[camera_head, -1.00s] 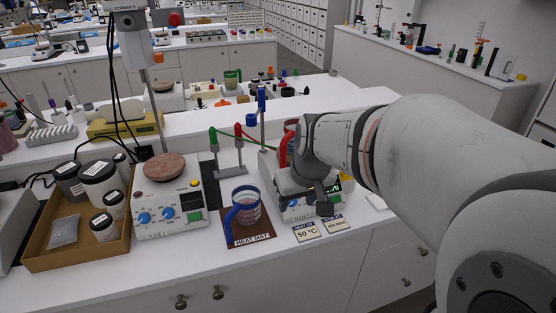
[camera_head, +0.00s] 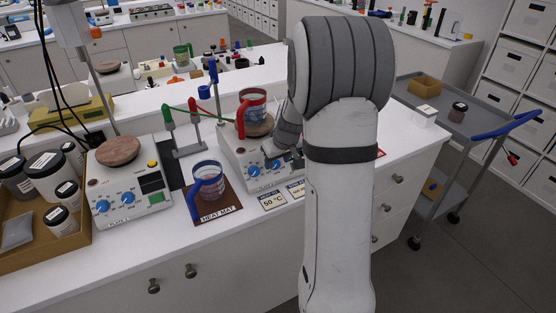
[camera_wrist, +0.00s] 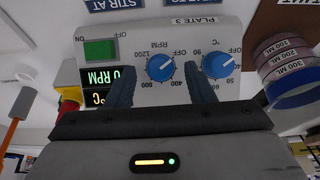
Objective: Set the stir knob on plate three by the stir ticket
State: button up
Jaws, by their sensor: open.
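Plate three (camera_wrist: 145,32), labelled PLATE 3, fills the upper middle of the wrist view; it also shows in the head view (camera_head: 232,165), partly behind my arm. Its stir knob (camera_wrist: 160,68) is blue, with an RPM scale marked OFF, 400, 800 and 1200. A display beside it reads 0 RPM (camera_wrist: 112,76). My gripper (camera_wrist: 160,78) is open, with one dark finger on each side of this knob; I cannot tell if they touch it. The blue heat knob (camera_wrist: 217,65) is just right of the fingers. The stir ticket (camera_head: 296,188) is partly hidden by my arm; its number is unreadable.
A red-handled mug (camera_head: 252,107) stands on plate three. A blue-handled mug (camera_head: 208,180) stands on the heat mat (camera_head: 222,212). The heat ticket (camera_head: 272,200) reads 50 °C. Another hot plate (camera_head: 128,190) and a box of jars are at left. A grey cart (camera_head: 440,125) is at right.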

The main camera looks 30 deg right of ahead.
jog(key=shift+w+f, duration=0.25)
jog(key=shift+f, duration=0.4)
jog(key=shift+c, duration=0.6)
jog(key=c, duration=0.9)
